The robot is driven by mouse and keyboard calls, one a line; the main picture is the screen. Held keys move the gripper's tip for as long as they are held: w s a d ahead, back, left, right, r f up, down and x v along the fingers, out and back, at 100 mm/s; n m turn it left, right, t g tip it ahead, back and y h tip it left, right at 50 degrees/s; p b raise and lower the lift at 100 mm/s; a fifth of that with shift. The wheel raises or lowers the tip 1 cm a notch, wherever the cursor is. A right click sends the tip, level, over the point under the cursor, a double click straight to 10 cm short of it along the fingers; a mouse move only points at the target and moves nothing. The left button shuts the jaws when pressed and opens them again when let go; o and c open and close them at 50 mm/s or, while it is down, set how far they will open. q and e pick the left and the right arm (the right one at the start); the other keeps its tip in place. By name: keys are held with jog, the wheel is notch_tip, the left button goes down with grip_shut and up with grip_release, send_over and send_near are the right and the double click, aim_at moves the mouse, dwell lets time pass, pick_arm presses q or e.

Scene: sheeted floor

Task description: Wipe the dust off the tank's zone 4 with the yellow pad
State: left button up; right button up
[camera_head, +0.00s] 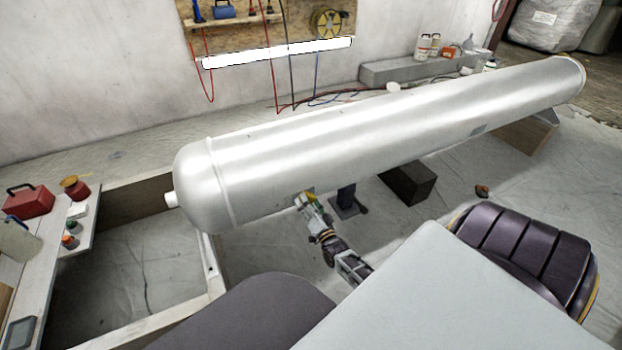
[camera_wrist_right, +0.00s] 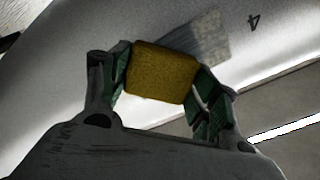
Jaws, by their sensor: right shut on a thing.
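The tank (camera_head: 380,115) is a long pale grey cylinder lying across the head view, and its wall also fills the top of the right wrist view (camera_wrist_right: 60,95). My right gripper (camera_head: 306,201) is at the tank's lower near side, by its left end. It is shut on the yellow pad (camera_wrist_right: 162,72), which sits between its green fingertips. The pad is at the tank wall; I cannot tell whether it touches. A grey dust patch (camera_wrist_right: 203,40) shows just beyond the pad, with a mark "4" (camera_wrist_right: 253,22) to its right. My left gripper is not in view.
Another grey patch (camera_head: 478,130) is on the tank further right. A dark block (camera_head: 407,183) and a wooden support (camera_head: 525,137) stand under the tank. A bench with a red toolbox (camera_head: 28,202) is at the left.

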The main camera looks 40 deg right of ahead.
aim_at(282, 203)
jog(key=shift+w+a+r, duration=0.1)
jog(key=shift+w+a, duration=0.2)
jog(key=shift+a, duration=0.6)
jog(key=shift+a, duration=0.15)
jog(key=shift+w+a+p, duration=0.2)
jog(key=shift+a+p, duration=0.1)
jog(key=shift+a, duration=0.5)
jog(key=shift+w+a+p, duration=0.15)
jog(key=shift+a+p, duration=0.1)
jog(key=shift+a, duration=0.55)
jog(key=shift+w+a, duration=0.3)
jog(key=shift+a, duration=0.5)
jog(key=shift+w+a, duration=0.25)
jog(key=shift+a, duration=0.55)
jog(key=shift+r, duration=0.1)
jog(key=shift+a, duration=0.1)
